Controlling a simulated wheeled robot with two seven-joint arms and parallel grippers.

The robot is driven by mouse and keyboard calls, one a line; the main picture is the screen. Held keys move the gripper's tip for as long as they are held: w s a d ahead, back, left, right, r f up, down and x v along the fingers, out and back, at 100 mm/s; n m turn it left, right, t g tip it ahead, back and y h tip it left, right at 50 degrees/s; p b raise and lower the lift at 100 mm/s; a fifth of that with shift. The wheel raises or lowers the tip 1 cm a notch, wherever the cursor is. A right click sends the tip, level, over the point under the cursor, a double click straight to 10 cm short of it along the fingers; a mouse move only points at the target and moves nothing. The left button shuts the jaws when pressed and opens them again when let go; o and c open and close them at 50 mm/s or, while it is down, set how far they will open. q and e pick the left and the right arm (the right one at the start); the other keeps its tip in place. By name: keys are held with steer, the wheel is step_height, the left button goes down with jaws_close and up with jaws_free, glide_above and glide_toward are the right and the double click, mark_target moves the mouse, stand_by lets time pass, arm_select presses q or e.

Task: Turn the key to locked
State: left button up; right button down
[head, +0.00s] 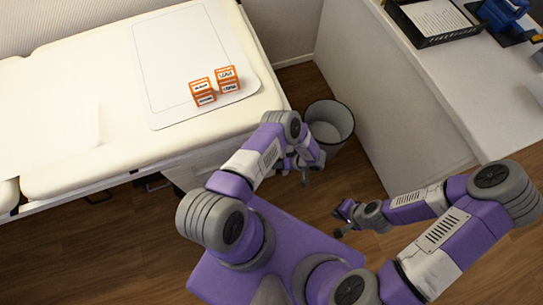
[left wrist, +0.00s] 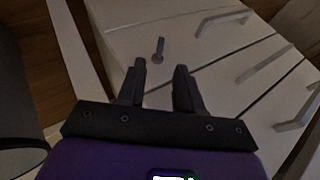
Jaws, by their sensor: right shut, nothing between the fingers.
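A small grey key (left wrist: 159,50) shows on the pale front of a drawer cabinet (left wrist: 135,38) in the left wrist view. It is roughly upright in the picture, tilted slightly; whether that is locked or unlocked cannot be told. My left gripper (left wrist: 160,70) is open and empty, its two dark fingers pointing towards the key with a gap to it. In the head view my left gripper (head: 304,178) hangs by the bin, and the key is not visible there. My right gripper (head: 341,220) is shut and empty, low over the floor.
Several bar handles, one near the key (left wrist: 223,21), stick out from the cabinet. A grey bin (head: 330,135) stands close beside my left gripper. Two orange-edged boxes (head: 202,91) (head: 228,79) sit on the cream padded table (head: 60,70). A white counter (head: 440,75) is at right.

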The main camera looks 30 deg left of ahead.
arm_select(q)
steer(key=b+x, duration=0.1)
steer(key=x, duration=0.5)
steer(key=shift+a+f+b, duration=0.3)
steer(key=shift+b, duration=0.05)
jaws_close()
